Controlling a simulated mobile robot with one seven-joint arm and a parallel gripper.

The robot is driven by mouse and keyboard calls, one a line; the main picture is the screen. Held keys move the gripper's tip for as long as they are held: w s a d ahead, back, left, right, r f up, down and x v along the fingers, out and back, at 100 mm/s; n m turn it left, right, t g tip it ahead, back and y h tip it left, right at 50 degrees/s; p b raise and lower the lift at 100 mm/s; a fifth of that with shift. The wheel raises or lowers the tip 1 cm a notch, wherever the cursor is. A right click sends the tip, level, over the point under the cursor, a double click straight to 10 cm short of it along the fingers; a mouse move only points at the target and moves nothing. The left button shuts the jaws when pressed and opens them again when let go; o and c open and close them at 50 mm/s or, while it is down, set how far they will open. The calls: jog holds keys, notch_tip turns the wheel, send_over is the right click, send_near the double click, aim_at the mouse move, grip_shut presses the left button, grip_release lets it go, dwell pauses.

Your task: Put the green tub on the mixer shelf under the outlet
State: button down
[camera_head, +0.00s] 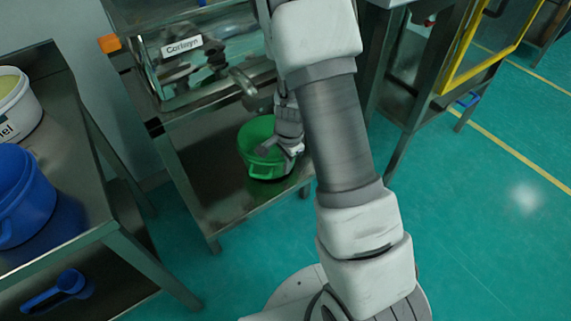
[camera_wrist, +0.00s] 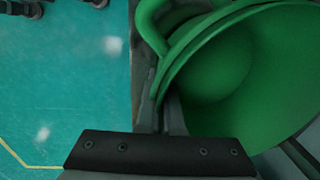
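The green tub (camera_head: 258,165) is at the right part of the mixer shelf (camera_head: 205,180), below and slightly right of the metal outlet (camera_head: 247,85). Whether its base rests on the shelf or hangs just above it I cannot tell. My gripper (camera_head: 292,150) is at the tub's right side. In the wrist view, the tub (camera_wrist: 225,65) fills the upper right, open and empty inside. The fingers of my gripper (camera_wrist: 164,110) stand close together, one on each side of the tub's rim, beside its handle. The wrist hides part of the rim in the head view.
A metal table (camera_head: 85,150) at left holds a blue tub (camera_head: 22,195) and a white labelled tub (camera_head: 18,108). A blue scoop (camera_head: 60,290) lies on its lower shelf. A yellow-framed machine (camera_head: 480,45) stands at upper right. Green floor is open at right.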

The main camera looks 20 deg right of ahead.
jog(key=shift+f+b, duration=0.35)
jog(key=shift+f, duration=0.2)
jog(key=c, duration=1)
grip_release()
jog(key=shift+r, duration=0.1)
jog(key=s+a+r+n+t+y+p, duration=0.1)
jog(key=s+r+n+p, duration=0.3)
jog(key=r, duration=1.2)
jog(key=s+a+r+n+t+p, duration=0.1)
jog(key=s+a+r+n+p, duration=0.25)
jog(key=r, duration=1.15)
jog(key=s+d+r+n+t+h, duration=0.1)
jog(key=s+r+n, duration=0.25)
jog(key=s, duration=0.25)
jog(key=s+d+r+n+t, duration=0.1)
jog(key=s+r+n, duration=0.25)
jog(key=s, duration=0.25)
notch_tip(320, 180, up, 18)
jog(key=p, duration=1.7)
jog(key=shift+s+f, duration=0.15)
jog(key=shift+s, duration=0.1)
